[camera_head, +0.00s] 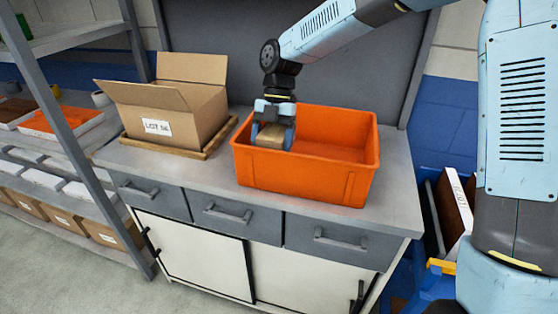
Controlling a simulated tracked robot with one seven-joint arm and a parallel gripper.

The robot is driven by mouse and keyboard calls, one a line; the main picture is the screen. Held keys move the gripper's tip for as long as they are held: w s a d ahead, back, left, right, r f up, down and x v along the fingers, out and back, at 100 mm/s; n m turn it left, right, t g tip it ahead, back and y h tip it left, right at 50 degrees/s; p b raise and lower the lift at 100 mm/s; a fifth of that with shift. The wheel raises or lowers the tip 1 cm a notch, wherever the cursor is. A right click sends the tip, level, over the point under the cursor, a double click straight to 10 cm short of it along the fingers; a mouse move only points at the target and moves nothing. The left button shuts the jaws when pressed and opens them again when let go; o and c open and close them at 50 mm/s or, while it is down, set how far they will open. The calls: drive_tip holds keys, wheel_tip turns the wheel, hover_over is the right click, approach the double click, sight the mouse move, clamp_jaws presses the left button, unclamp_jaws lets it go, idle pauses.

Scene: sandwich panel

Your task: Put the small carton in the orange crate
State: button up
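The orange crate (308,183) stands on the grey counter, right of the middle. My gripper (272,136) reaches down into the left part of the crate from above. The small brown carton (269,141) is between its two blue-grey fingers, which press on either side of it. The carton's top and part of one face show inside the crate's left end. Its lower part is hidden behind the crate's near wall, so I cannot tell whether it touches the crate floor.
An open cardboard box (185,115) marked with a lot label sits on a wooden board (160,148) left of the crate. A shelf rack (85,150) with trays and boxes stands at the far left. The right part of the crate looks empty.

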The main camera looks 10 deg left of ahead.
sight(276, 128)
drive_tip(key=shift+d+f, duration=0.1)
drive_tip(key=shift+f, duration=2.55)
drive_tip(key=o, duration=1.2)
drive_tip(key=shift+c, duration=0.2)
drive_tip(key=shift+r, duration=0.1)
drive_tip(key=v, duration=1.1)
drive_tip(key=shift+w+r, duration=0.15)
drive_tip(key=shift+r, duration=0.25)
